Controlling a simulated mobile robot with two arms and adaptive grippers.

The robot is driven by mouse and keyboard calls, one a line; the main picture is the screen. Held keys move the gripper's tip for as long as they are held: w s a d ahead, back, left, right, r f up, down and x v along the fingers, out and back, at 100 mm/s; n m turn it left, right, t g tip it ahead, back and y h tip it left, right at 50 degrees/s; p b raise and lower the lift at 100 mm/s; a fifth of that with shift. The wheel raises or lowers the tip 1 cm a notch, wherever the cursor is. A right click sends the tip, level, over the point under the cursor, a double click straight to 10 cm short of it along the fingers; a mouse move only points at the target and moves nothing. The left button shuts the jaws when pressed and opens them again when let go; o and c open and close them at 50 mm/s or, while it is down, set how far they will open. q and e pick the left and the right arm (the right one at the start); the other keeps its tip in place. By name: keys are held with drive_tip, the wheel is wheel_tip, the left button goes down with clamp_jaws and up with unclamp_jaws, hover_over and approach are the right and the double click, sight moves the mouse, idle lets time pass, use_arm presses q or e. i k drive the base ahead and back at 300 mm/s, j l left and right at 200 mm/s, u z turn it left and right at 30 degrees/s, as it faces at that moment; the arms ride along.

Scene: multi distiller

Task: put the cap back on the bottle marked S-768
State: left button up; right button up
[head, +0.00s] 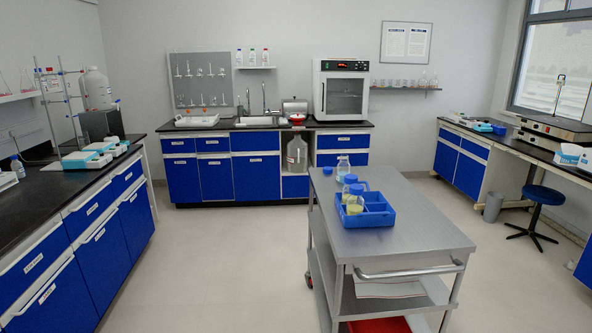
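Neither of my grippers is in view. On the steel cart (412,236), a blue divided tray (378,218) holds bottles with yellowish contents. One of these bottles (355,205) stands in the tray's left part, with blue caps showing at and just behind it (350,179). A clear bottle (343,168) stands behind the tray at the cart's far end. A small blue item (327,171), possibly a cap, shows beside it on the left. Another blue patch (362,186) lies to its right. No label is readable, so I cannot tell which bottle is S-768.
The cart's near top is clear, with a handle (410,271) at its front end. Benches line the left (60,195), back and right (510,145). A blue stool (543,195) and a grey bin (494,206) stand at right. Open floor (220,270) lies left of the cart.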

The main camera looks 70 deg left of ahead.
sight(343, 168)
drive_tip(key=u, duration=2)
